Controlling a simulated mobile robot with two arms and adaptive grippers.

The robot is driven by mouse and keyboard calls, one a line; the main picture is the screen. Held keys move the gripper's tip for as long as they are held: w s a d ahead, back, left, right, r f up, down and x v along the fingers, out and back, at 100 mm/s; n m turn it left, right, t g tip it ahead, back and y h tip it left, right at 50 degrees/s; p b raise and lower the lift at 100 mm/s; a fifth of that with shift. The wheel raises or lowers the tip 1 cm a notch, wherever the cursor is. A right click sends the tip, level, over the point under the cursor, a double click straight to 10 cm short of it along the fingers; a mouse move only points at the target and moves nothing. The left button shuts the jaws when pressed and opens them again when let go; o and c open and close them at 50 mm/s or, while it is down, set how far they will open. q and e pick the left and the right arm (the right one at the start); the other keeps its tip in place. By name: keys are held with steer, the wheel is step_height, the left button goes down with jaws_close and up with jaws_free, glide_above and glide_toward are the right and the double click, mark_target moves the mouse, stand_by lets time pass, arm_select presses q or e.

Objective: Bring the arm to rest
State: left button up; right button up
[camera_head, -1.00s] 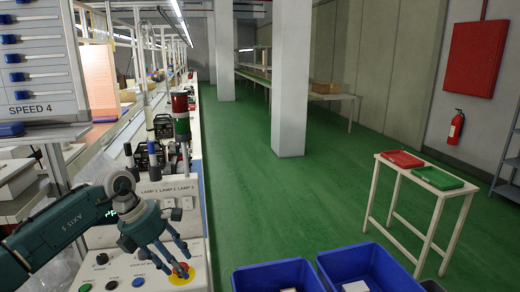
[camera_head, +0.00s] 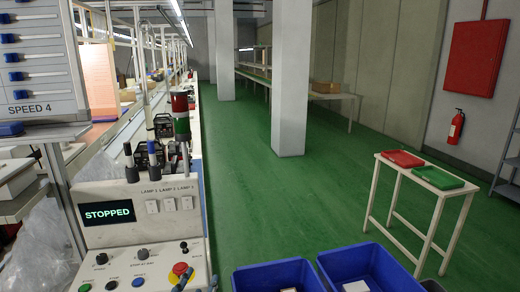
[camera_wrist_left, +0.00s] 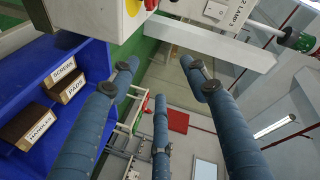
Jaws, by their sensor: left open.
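The control panel (camera_head: 145,226) stands at the left in the head view, with a display (camera_head: 108,214) reading STOPPED. A red stop button on a yellow base (camera_head: 180,270) sits at its lower right. Only the fingertips of my left gripper (camera_head: 184,284) show, at the bottom edge just below this button; the rest of the arm is out of frame. In the left wrist view my left gripper (camera_wrist_left: 159,80) has its blue fingers spread with nothing between them. The panel's edge and red button (camera_wrist_left: 133,6) show at the top there. My right gripper is not in view.
Two blue bins (camera_head: 278,276) stand at the bottom centre of the head view; in the wrist view a blue bin (camera_wrist_left: 75,100) holds labelled boxes. A white table (camera_head: 428,187) with red and green trays stands at right. The green floor between is clear.

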arm_select(q)
steer(key=s+a+f+n+g+y, duration=0.1)
steer(key=s+a+f+n+g, duration=0.15)
steer(key=s+f, duration=0.4)
steer(key=s+a+f+n+g, duration=0.2)
steer(key=s+f+n+g, duration=0.15)
steer(key=s+f, duration=0.3)
steer(key=s+a+f+n+g, duration=0.1)
steer(key=s+f+g, duration=0.2)
steer(key=s, duration=0.6)
steer(key=s+f+n+g, duration=0.1)
steer(key=s+f+g, duration=0.2)
steer(key=s, duration=0.5)
step_height(320, 180, down, 27)
steer(key=s+g, duration=0.1)
steer(key=s, duration=0.2)
steer(key=s+a+f+g, duration=0.1)
steer(key=s+a+f, duration=0.2)
steer(key=s+f, duration=1.2)
steer(key=shift+s+m+g, duration=0.3)
steer(key=shift+s+m, duration=0.1)
steer(key=shift+s, duration=0.35)
